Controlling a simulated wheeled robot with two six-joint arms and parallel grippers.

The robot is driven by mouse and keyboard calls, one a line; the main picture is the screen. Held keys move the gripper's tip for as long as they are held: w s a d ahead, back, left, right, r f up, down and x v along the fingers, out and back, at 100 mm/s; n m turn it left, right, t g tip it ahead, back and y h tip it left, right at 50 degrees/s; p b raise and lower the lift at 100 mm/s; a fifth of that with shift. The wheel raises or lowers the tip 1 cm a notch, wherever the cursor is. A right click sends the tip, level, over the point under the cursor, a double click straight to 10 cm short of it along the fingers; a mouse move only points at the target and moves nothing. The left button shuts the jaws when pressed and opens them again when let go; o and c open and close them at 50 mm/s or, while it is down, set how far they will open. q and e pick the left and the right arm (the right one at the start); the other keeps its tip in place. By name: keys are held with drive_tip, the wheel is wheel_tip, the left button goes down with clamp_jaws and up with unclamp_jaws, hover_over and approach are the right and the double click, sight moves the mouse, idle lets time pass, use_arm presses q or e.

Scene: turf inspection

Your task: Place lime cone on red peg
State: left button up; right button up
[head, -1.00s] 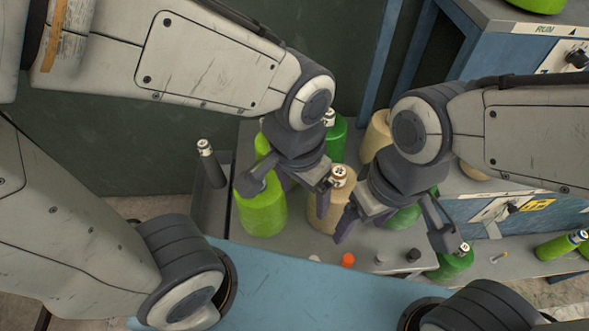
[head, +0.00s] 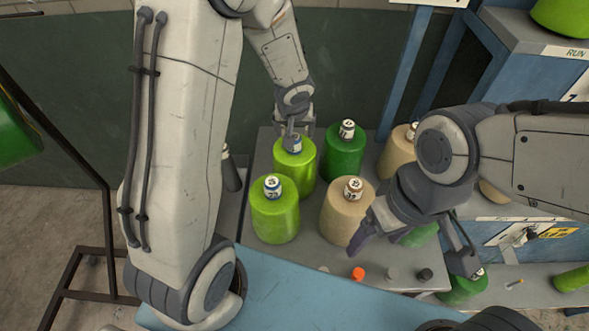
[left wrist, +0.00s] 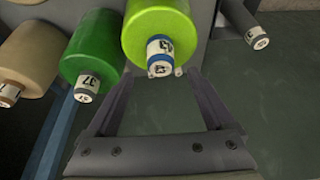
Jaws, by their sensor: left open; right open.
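Two lime cones stand on the grey table, a front one (head: 275,214) and a back one (head: 300,176). My left gripper (head: 294,143) is open at the tube top of the back lime cone. In the left wrist view, that lime cone (left wrist: 160,28) and its labelled tube lie at and beyond the spread fingertips. I cannot tell whether the fingers touch it. An orange-red peg (head: 358,273) stands near the table's front edge. My right gripper (head: 414,254) is open, right of the front tan cone, and partly hides a green cone (head: 422,236).
A dark green cone (head: 344,157) stands close right of the back lime cone, with tan cones (head: 345,208) beside and behind. White (head: 323,269), grey (head: 391,274) and black (head: 426,274) pegs flank the red one. A dark tube (head: 231,172) stands left, partly behind my arm.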

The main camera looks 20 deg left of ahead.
sight(294, 163)
use_arm(q)
drive_tip(key=b+x, duration=0.1)
drive_tip(key=x, duration=0.4)
drive_tip(key=shift+a+f+b, duration=0.1)
drive_tip(key=shift+f+b, duration=0.05)
drive_tip(key=shift+b, duration=0.25)
clamp_jaws()
drive_tip(key=shift+r, duration=0.2)
